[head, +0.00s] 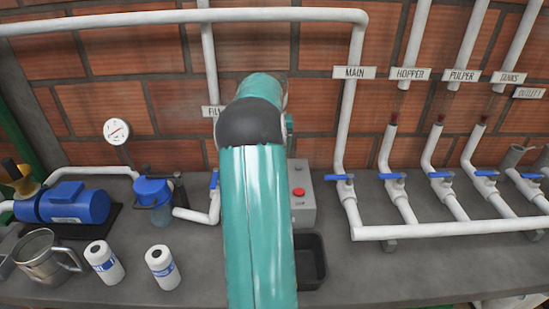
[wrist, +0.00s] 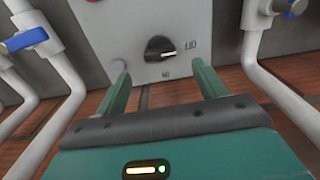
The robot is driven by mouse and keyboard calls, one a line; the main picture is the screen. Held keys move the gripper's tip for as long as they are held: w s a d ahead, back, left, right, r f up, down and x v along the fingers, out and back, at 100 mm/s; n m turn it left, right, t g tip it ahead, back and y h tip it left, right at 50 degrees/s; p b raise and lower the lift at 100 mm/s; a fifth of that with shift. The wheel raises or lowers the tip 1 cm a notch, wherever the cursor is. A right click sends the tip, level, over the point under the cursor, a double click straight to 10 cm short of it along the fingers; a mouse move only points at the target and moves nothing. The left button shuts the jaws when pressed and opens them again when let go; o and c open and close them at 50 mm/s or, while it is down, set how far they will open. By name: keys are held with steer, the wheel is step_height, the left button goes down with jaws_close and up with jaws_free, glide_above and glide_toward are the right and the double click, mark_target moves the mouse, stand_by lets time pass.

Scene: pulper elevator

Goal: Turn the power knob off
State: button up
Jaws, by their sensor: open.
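The power knob (wrist: 160,48) is a round black knob with a white pointer mark, on a grey control box (wrist: 120,30). I see no contact with the knob. In the head view the control box (head: 302,210) shows a red button (head: 298,192); my arm hides the knob and gripper.
White pipes with blue-handled valves (head: 442,176) stand right of the box. A black tray (head: 310,262) lies in front of it. A brick wall closes the back.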

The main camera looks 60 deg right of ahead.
step_height(320, 180, up, 7)
stand_by(0.8)
steer(key=w+a+r+n+t, duration=0.1)
steer(key=w+a+r+n, duration=0.2)
steer(key=a, duration=0.8)
steer(key=w+a+r+n+t, duration=0.1)
steer(key=w+a+r, duration=0.25)
steer(key=a, duration=0.75)
steer(key=w+a+r+n+t, duration=0.15)
steer(key=w+a, duration=0.25)
steer(key=a, duration=0.6)
steer(key=s+a+f+n, duration=0.1)
steer(key=s+a+n, duration=0.1)
steer(key=a, duration=0.6)
steer(key=s+a+f+n+t, duration=0.1)
steer(key=s+a+f+n, duration=0.1)
steer(key=s+a, duration=0.3)
steer(key=s+a+f+n+t, duration=0.1)
steer(key=s+a, duration=0.3)
steer(key=a, duration=0.8)
steer(key=shift+a+f+n, duration=0.3)
steer(key=shift+f+n, duration=0.35)
steer(key=shift+n, duration=0.2)
